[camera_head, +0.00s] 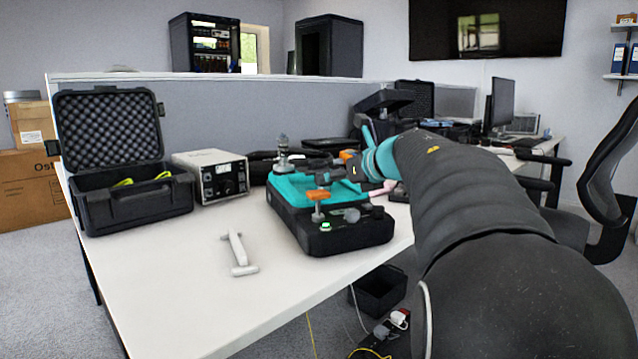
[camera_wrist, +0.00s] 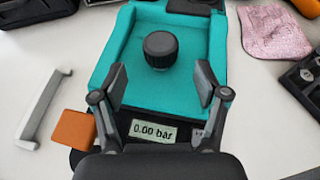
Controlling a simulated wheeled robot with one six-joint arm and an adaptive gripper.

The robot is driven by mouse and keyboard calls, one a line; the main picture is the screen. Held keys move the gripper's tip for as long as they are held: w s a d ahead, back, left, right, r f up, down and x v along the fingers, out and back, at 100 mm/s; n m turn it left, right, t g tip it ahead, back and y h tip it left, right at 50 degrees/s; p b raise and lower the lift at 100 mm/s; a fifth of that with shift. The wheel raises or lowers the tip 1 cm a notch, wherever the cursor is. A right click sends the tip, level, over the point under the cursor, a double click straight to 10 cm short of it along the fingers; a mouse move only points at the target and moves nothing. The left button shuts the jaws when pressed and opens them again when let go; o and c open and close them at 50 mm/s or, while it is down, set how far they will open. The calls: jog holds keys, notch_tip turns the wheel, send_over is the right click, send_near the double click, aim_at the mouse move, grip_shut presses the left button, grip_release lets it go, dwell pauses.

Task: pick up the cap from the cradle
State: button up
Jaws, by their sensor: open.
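A black, ribbed round cap (camera_wrist: 160,48) stands in the teal recessed cradle (camera_wrist: 111,56) on top of a dark bench device. The cradle also shows in the head view (camera_head: 290,187), where I cannot make out the cap for certain near my gripper. My gripper (camera_wrist: 161,84) is open and empty. In the wrist view its two fingers are spread, with the cap in line with the gap between them and beyond the fingertips, not gripped. In the head view my gripper (camera_head: 328,177) is low over the teal top.
An orange knob (camera_head: 318,195) stands at the device's front, near a 0.00 bar display (camera_wrist: 154,131). A white handle (camera_head: 237,250) lies to the left on the table. A grey meter box (camera_head: 212,175) and open black case (camera_head: 133,205) stand left. A pink cloth (camera_wrist: 273,31) lies right.

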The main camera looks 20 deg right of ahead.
jog(key=shift+b+x, duration=0.35)
jog(key=shift+x, duration=2.7)
jog(key=shift+s+d+f, duration=0.1)
jog(key=c, duration=1.3)
